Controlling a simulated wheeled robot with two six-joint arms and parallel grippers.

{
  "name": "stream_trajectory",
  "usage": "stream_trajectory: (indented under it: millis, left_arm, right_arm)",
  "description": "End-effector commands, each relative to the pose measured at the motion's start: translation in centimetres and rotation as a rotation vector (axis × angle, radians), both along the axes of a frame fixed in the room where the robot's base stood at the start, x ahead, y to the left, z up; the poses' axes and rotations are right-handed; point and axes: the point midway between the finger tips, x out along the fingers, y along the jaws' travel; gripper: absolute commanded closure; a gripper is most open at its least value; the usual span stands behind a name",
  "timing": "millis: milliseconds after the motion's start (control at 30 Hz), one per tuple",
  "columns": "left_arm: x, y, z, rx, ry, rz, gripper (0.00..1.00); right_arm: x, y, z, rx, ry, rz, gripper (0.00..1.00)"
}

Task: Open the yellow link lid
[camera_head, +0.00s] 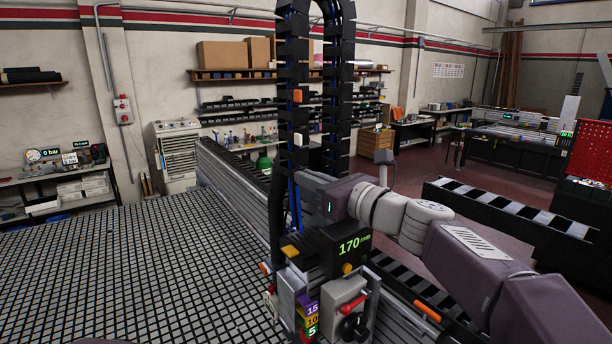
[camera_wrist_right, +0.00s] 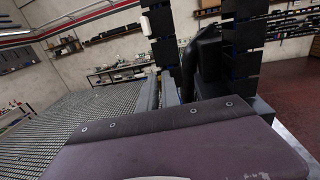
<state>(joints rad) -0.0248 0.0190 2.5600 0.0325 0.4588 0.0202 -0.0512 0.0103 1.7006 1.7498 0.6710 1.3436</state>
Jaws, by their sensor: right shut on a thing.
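The black cable chain (camera_head: 291,70) rises in front of me and bends over at the top. An orange link lid (camera_head: 299,93) and a white link lid (camera_head: 298,140) show on its near run. The white lid also shows in the right wrist view (camera_wrist_right: 146,25). I cannot make out a yellow lid on the chain. My right gripper (camera_head: 322,205) is at the lower part of the chain. My left gripper is not in view.
Below the gripper stands a black box with a green 170 display (camera_head: 353,245). A yellow piece (camera_head: 290,252) juts out beside it, and a grey switch box (camera_head: 345,303) sits below. The grid table (camera_head: 120,260) is clear at left. A metal beam (camera_head: 235,190) runs behind the chain.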

Motion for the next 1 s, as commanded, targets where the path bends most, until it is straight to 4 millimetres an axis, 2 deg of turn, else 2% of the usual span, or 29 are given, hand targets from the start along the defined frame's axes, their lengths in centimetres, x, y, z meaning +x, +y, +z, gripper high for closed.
stream_trajectory:
  millis: [267,700,1000]
  left_arm:
    - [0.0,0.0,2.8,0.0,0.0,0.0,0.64]
    - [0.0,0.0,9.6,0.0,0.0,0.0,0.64]
    - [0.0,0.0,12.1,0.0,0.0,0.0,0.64]
  right_arm:
    - [0.4,-1.6,0.5,0.001,0.005,0.221,1.0]
    - [0.9,-3.0,0.7,0.002,0.004,0.548,1.0]
    - [1.1,-3.5,0.3,0.002,0.002,0.655,1.0]
